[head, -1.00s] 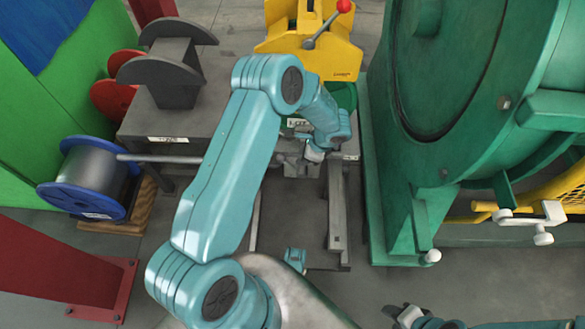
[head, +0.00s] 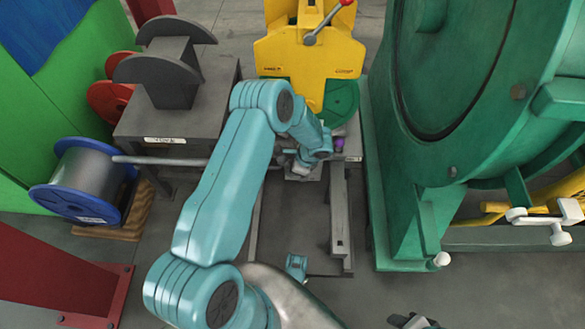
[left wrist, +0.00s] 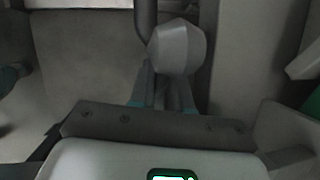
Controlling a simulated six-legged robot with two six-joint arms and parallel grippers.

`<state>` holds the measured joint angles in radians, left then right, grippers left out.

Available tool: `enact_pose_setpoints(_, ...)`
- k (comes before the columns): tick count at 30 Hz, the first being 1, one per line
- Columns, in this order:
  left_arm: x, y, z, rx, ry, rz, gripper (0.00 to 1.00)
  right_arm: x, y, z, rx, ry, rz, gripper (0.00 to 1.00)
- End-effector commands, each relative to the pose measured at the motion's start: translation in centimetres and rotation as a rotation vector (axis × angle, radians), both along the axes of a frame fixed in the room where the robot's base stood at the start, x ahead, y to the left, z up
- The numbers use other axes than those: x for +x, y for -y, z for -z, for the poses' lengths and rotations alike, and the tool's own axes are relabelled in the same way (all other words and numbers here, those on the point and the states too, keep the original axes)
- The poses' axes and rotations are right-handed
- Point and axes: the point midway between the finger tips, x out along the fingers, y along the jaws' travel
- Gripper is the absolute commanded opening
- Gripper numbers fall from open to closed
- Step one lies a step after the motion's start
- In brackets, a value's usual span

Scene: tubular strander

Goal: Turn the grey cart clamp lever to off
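In the left wrist view a pale grey faceted knob (left wrist: 178,47) on a dark bent rod (left wrist: 144,20) is right at my left gripper (left wrist: 166,86). It looks like the clamp lever's end. It covers the fingertips, so I cannot tell whether they grip it. In the head view my left gripper (head: 303,165) is low over the grey cart frame (head: 340,215), beside the end of a long grey bar (head: 180,161). The lever itself is hidden or too small there. My right gripper (head: 417,322) is cut off at the bottom edge.
A yellow machine (head: 335,57) with a red-knobbed lever (head: 325,22) stands behind. A large green machine (head: 400,190) stands close on the right. A grey stand (head: 150,127) and a blue-flanged spool (head: 70,203) are at the left. A purple object (head: 339,144) is near my gripper.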

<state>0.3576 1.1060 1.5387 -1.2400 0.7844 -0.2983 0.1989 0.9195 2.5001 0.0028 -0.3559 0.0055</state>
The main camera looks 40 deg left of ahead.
Motion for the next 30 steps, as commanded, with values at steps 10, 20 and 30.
enact_pose_setpoints(10, -0.6, -0.7, 0.7, -0.11, 0.09, -0.004, 0.0, 0.1, 0.1, 0.6, 0.0, 0.001, 0.003, 0.43)
enact_pose_setpoints(20, -0.7, -0.8, 1.0, -0.192, 0.161, 0.0, 0.0, 0.2, 0.2, 1.0, -0.002, 0.003, 0.008, 0.43)
enact_pose_setpoints(30, -0.7, -0.8, 1.0, -0.191, 0.16, 0.001, 0.23, 0.2, 0.2, 1.0, -0.002, 0.003, 0.008, 0.43)
